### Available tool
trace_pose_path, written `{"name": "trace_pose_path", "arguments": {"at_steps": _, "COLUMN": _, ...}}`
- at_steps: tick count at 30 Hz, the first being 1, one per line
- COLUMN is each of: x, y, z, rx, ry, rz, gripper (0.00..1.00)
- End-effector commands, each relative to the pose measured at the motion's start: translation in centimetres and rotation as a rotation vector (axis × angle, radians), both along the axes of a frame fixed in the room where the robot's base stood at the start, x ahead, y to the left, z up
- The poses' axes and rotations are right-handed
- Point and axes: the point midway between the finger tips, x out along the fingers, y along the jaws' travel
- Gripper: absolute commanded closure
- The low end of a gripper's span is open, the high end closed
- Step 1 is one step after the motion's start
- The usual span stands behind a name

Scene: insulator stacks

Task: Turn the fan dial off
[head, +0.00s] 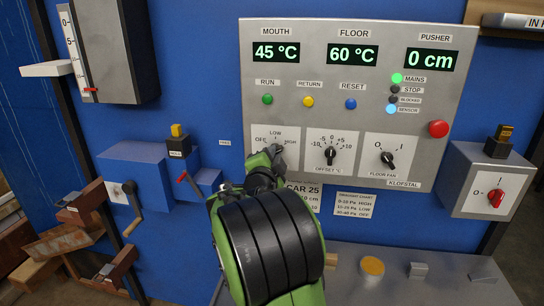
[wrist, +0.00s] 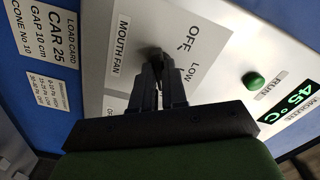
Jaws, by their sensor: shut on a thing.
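The mouth fan dial (wrist: 153,50) is a dark knob on a pale plate marked OFF and LOW in the wrist view. A separate floor fan dial (head: 388,160), marked O and I, sits to the right.
The offset dial (head: 331,155) is close to the right of my gripper. Run (head: 267,99), return (head: 308,101) and reset (head: 351,104) buttons are above. A red button (head: 438,129) is at the right. A red-handled lever (head: 183,177) and crank (head: 132,205) are to the left.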

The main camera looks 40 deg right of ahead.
Motion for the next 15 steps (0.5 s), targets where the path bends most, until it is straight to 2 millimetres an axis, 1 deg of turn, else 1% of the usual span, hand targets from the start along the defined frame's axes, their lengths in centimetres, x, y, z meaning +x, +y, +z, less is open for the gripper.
{"name": "trace_pose_path", "arguments": {"at_steps": 8, "x": -0.02, "y": 0.01, "z": -0.05, "rx": -0.010, "ry": 0.013, "rz": 0.000, "gripper": 1.00}}
{"name": "trace_pose_path", "arguments": {"at_steps": 15, "x": -0.02, "y": 0.01, "z": -0.25, "rx": -0.073, "ry": 0.094, "rz": 0.000, "gripper": 1.00}}
